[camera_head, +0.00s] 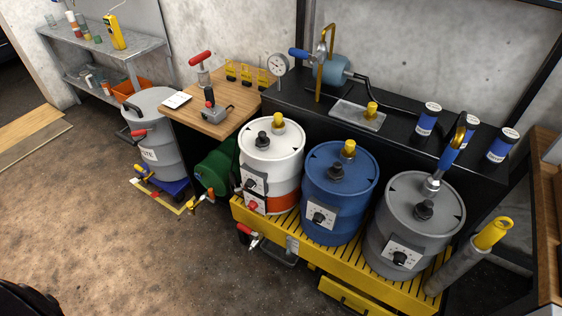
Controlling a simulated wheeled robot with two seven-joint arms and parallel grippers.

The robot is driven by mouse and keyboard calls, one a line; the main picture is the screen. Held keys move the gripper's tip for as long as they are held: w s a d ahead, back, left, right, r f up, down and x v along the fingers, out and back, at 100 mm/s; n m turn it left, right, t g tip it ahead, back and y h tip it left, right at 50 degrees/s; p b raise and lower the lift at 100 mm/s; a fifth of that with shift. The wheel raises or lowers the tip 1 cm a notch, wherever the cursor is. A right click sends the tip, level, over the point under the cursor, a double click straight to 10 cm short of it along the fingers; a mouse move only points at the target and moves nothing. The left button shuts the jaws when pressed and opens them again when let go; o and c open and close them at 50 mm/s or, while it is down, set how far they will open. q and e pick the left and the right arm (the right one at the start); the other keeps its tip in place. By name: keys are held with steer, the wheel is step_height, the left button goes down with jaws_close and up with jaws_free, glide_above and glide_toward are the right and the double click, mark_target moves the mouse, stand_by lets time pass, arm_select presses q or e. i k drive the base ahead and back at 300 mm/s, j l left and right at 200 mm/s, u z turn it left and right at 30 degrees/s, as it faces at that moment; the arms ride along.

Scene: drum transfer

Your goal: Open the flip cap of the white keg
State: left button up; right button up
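The white keg (284,168) stands upright in the middle, at the left end of a row of three kegs, with an orange band at its bottom. Its lid carries a yellow cap (278,123) at the back and a black knob-like fitting (262,139) nearer the front. I cannot tell for sure which one is the flip cap or whether it is open. A dial plate and a red part sit on the keg's front left side. Neither of my grippers is in view, and nothing touches the keg.
A blue keg (328,205) and a grey keg (385,235) stand right of it on a yellow grated platform (300,240). A green drum (215,170) lies at left. Behind are a wooden table (215,125) and a black bench (300,106). The floor in front is mostly clear.

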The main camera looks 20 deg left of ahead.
mark_target(262, 140)
steer(key=i+l, duration=0.3)
steer(key=l, duration=0.2)
steer(key=i+l+u, duration=0.1)
steer(key=u, duration=0.35)
steer(key=l+u, duration=0.25)
steer(key=u, duration=0.2)
steer(key=l+u, duration=0.2)
steer(key=u, duration=0.25)
steer(key=i+l, duration=0.05)
